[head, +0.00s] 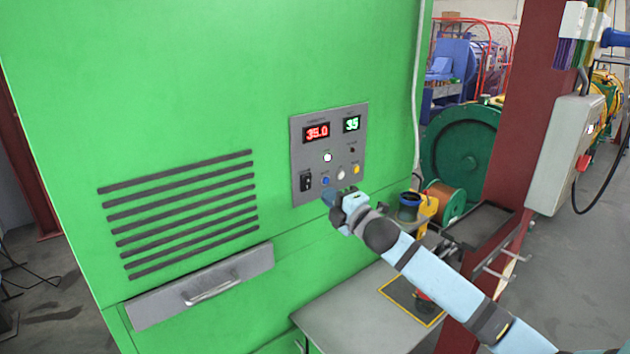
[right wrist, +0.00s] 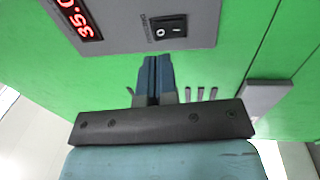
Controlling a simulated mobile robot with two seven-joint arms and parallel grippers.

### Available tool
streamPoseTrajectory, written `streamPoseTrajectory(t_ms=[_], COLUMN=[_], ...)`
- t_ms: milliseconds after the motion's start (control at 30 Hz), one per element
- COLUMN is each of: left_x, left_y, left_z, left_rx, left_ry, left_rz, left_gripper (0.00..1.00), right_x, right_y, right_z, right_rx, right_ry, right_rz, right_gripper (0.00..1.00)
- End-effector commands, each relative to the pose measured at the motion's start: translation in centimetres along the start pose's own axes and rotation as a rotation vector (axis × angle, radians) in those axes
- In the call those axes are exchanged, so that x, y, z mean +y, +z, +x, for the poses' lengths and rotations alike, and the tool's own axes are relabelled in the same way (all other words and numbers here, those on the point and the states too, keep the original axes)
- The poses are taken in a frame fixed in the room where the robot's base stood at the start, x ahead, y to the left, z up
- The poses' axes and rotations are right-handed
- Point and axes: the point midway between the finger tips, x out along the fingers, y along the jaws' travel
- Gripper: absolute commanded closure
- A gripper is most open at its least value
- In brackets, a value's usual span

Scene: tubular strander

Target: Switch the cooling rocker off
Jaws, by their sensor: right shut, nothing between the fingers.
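The cooling rocker is a small black switch (head: 306,180) at the lower left of the grey control panel (head: 336,122) on the green cabinet. In the right wrist view the rocker (right wrist: 169,27) shows white O and I marks; I cannot tell which side is pressed in. My right gripper (head: 328,196) is just below and right of the rocker, by the panel's lower edge. Its closed fingers (right wrist: 155,60) point toward the panel, with nothing between them, and appear apart from the rocker. My left gripper is not in view.
The panel has a red display (head: 316,132), a green display (head: 352,124) and blue, white and yellow buttons beside the rocker. A grey table (head: 350,310) stands below right. A dark red column (head: 515,110) rises at right. A drawer handle (head: 212,290) sticks out at lower left.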

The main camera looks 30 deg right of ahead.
Motion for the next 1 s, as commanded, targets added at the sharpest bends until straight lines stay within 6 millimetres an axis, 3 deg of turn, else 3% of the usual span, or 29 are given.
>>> streamPoseTrajectory(t_ms=[100,333,1000], left_x=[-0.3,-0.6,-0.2], left_y=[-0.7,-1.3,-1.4], left_z=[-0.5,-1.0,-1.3], left_rx=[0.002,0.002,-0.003], left_ry=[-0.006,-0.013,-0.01], left_rz=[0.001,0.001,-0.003], left_gripper=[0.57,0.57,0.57], right_x=[0.3,0.2,0.2], right_y=[0.0,0.0,0.0], right_z=[2.5,5.4,6.8], right_rx=[-0.001,0.0,0.0], right_ry=[0.001,-0.001,0.0], right_rz=[0.002,0.001,0.001], right_gripper=[1.0,1.0,1.0])
